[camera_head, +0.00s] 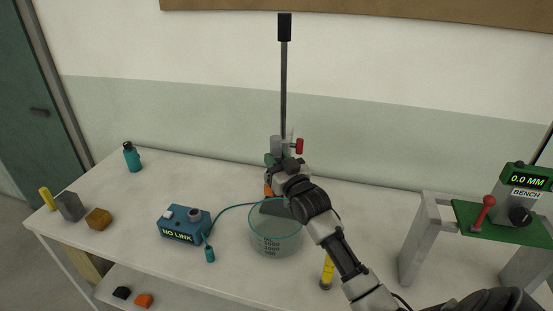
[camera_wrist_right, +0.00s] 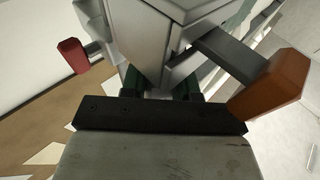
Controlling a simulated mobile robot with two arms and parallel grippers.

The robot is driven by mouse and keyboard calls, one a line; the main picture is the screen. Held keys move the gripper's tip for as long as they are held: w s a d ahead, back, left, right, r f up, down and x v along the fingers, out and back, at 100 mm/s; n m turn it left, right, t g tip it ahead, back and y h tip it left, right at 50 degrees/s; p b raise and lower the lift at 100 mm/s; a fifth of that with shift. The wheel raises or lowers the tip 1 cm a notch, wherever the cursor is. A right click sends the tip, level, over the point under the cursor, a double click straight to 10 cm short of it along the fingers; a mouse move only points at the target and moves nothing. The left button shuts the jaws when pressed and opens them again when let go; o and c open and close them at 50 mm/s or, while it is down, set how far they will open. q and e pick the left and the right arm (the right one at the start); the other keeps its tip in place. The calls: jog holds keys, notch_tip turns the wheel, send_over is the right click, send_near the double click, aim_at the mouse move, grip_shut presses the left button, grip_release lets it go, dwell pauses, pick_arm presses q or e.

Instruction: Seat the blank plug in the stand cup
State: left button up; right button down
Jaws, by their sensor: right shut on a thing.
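My right gripper (camera_head: 287,168) is at the foot of the upright pole (camera_head: 284,90). In the right wrist view my gripper (camera_wrist_right: 162,85) is shut on a grey block-like part (camera_wrist_right: 155,45) of the pole fitting. A red knob (camera_wrist_right: 73,57) is left of this part and an orange-ended lever (camera_wrist_right: 270,85) is right of it. The red knob also shows in the head view (camera_head: 299,146). I cannot tell which thing is the blank plug or the stand cup. My left gripper is not in view.
A glass beaker (camera_head: 275,240) stands just in front of my gripper. A blue box (camera_head: 184,224) reading NO LINK has a teal cable ending in a teal plug (camera_head: 209,254). A green-topped bench stand (camera_head: 480,217) is at right. A teal bottle (camera_head: 131,157) stands back left.

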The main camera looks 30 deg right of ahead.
jog(key=shift+f, duration=0.45)
jog(key=c, duration=0.8)
grip_release()
jog(key=shift+o, duration=0.2)
jog(key=shift+s+f, duration=0.1)
jog(key=shift+s+a+f+b, duration=0.1)
jog(key=shift+s+f+b, duration=0.05)
jog(key=shift+s+b, duration=0.15)
jog(key=b+v, duration=0.3)
jog(key=v, duration=0.7)
jog(key=shift+r, duration=0.25)
